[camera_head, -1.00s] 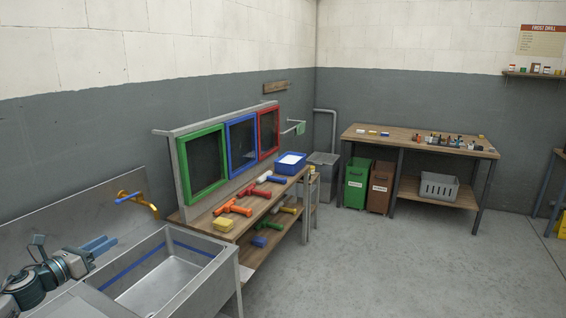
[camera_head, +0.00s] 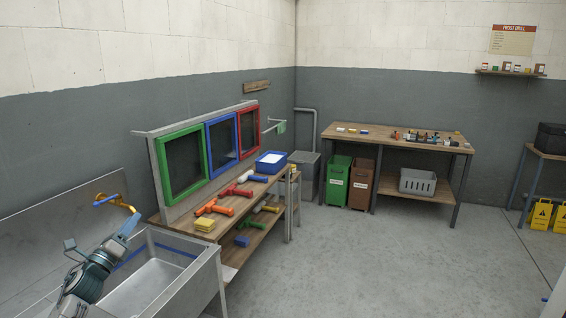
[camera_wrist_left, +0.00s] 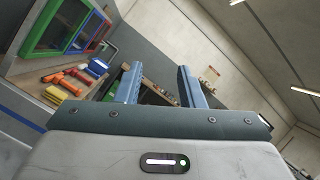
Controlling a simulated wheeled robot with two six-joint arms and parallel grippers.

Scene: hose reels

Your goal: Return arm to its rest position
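My left gripper (camera_head: 128,226) is over the near left part of the metal sink (camera_head: 190,243) in the head view, with its blue fingers pointing up and away. In the left wrist view its two fingers (camera_wrist_left: 157,85) stand wide apart with nothing between them. The gripper is open and empty. The brass tap with a blue lever (camera_head: 117,203) is on the sink's back panel, just behind the gripper.
A second table (camera_head: 398,135) is at the back.

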